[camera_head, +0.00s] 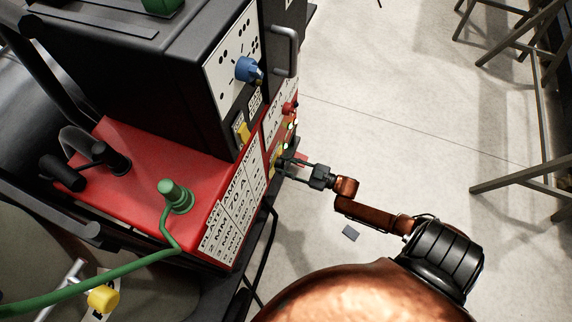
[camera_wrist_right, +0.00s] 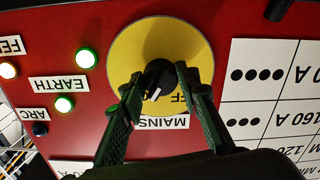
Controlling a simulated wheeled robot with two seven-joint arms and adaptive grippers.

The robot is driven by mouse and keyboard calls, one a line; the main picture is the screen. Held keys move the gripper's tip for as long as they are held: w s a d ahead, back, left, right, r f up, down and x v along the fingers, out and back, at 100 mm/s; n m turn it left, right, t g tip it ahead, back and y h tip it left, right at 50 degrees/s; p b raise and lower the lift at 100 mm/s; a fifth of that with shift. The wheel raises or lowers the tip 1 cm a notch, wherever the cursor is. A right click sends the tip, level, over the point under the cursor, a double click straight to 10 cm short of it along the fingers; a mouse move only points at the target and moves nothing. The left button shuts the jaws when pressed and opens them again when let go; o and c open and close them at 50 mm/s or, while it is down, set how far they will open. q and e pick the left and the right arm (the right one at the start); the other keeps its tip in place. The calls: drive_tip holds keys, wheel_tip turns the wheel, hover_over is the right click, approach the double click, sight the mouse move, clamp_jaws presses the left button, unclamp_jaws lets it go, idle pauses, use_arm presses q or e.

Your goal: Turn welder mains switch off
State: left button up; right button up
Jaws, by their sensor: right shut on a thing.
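The mains switch is a black knob (camera_wrist_right: 157,76) on a round yellow plate (camera_wrist_right: 135,48) on the red welder front. A white pointer mark on the knob points down in the right wrist view, slightly left. Lettering on the plate, partly hidden, shows "FF" beside the knob. An upside-down "MAINS" label (camera_wrist_right: 163,122) lies below it. My right gripper (camera_wrist_right: 153,82) has its two dark green fingers closed on either side of the knob. In the head view my right gripper (camera_head: 291,165) reaches the welder's front from the right. My left gripper is not in view.
The red welder (camera_head: 145,150) carries a black box with a blue knob (camera_head: 247,69) and a handle (camera_head: 287,52). A green cable plug (camera_head: 176,194) stands on its top. Lit green lamps (camera_wrist_right: 64,104) sit left of the switch. Floor right of the welder is mostly clear.

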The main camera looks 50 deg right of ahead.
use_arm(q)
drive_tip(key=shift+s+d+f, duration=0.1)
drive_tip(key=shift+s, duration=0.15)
use_arm(e)
drive_tip(key=shift+d+n, duration=0.15)
drive_tip(key=shift+n, duration=7.55)
